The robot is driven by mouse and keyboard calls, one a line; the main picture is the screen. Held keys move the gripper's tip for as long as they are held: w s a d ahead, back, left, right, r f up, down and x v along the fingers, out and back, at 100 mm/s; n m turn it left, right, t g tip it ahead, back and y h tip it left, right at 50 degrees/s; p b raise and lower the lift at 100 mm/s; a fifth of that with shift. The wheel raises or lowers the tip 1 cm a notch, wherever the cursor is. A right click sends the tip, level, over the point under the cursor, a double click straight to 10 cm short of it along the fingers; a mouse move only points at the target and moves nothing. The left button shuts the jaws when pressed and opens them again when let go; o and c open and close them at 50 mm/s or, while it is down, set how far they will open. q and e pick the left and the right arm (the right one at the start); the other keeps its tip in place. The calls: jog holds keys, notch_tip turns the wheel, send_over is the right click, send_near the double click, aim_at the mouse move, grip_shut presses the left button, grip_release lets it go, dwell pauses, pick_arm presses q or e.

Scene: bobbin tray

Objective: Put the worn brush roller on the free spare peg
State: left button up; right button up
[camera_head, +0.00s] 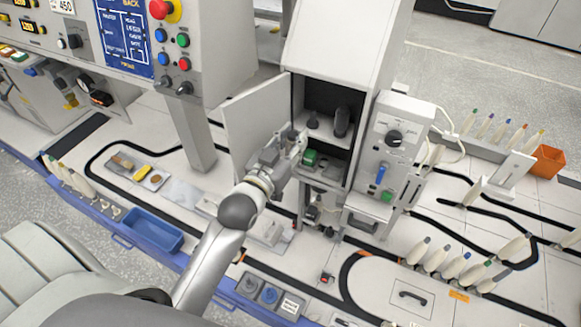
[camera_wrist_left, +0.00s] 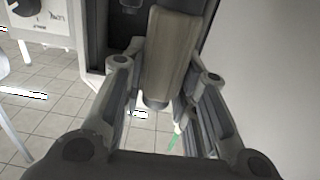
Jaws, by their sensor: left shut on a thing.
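My left gripper (camera_head: 292,150) is in front of the open grey cabinet (camera_head: 335,45), beside its open door (camera_head: 255,120). In the left wrist view, the left gripper (camera_wrist_left: 163,72) is shut on a brownish-grey roller (camera_wrist_left: 172,50) with a dark end cap, which I take for the worn brush roller. The roller is tilted in that view. In the head view it is too small and covered to make out. Inside the cabinet, a dark upright roller (camera_head: 342,123) stands beside a short grey post (camera_head: 312,121). I cannot tell whether that post is the spare peg. My right gripper is not in view.
A green part (camera_head: 310,158) lies low in the cabinet opening. A control box (camera_head: 395,140) adjoins the cabinet at right. A grey pillar (camera_head: 193,135) stands left of the door.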

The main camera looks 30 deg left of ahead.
pick_arm(q)
jog(key=w+r+b, duration=0.1)
jog(key=w+b, duration=0.1)
jog(key=w, duration=0.4)
jog(key=w+a+r+b, duration=0.1)
jog(key=w+b, duration=0.1)
jog(key=w, duration=0.4)
jog(key=w+a+r+b, duration=0.1)
jog(key=w+b, duration=0.1)
jog(key=w, duration=0.4)
jog(key=shift+w+a+r+b, duration=0.1)
jog(key=shift+w+a+b, duration=0.1)
jog(key=shift+b, duration=0.1)
jog(key=shift+w, duration=0.2)
jog(key=shift+f, duration=0.35)
jog(key=shift+s+f, duration=0.1)
jog(key=shift+f, duration=0.15)
jog(key=shift+f+b, duration=1.55)
jog(key=shift+f, duration=1)
jog(key=o, duration=1.1)
